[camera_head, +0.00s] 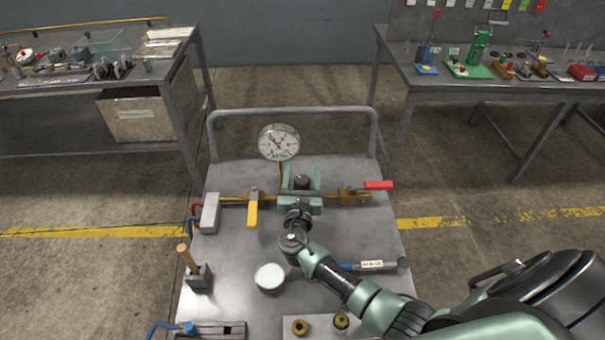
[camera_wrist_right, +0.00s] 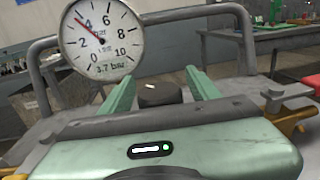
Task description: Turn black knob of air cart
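The air cart (camera_head: 235,265) is a grey metal-topped cart with a rail at its far end. The black knob (camera_head: 302,182) stands near the cart's middle, below a round pressure gauge (camera_head: 279,142). My right gripper (camera_head: 302,178) reaches over the cart, its two green fingers on either side of the knob. In the right wrist view the knob (camera_wrist_right: 159,94) shows between the spread fingers (camera_wrist_right: 160,88), with gaps visible on both sides. The gauge (camera_wrist_right: 101,40) there reads 3.7 bar. My left gripper is not in view.
A yellow-handled valve (camera_head: 253,208) and a red-handled valve (camera_head: 376,185) flank the gripper. A white round-topped item (camera_head: 269,277), a wooden-handled tool (camera_head: 188,258) and brass fittings (camera_head: 341,320) sit nearer. Benches with parts stand at back left (camera_head: 188,100) and right (camera_head: 400,72).

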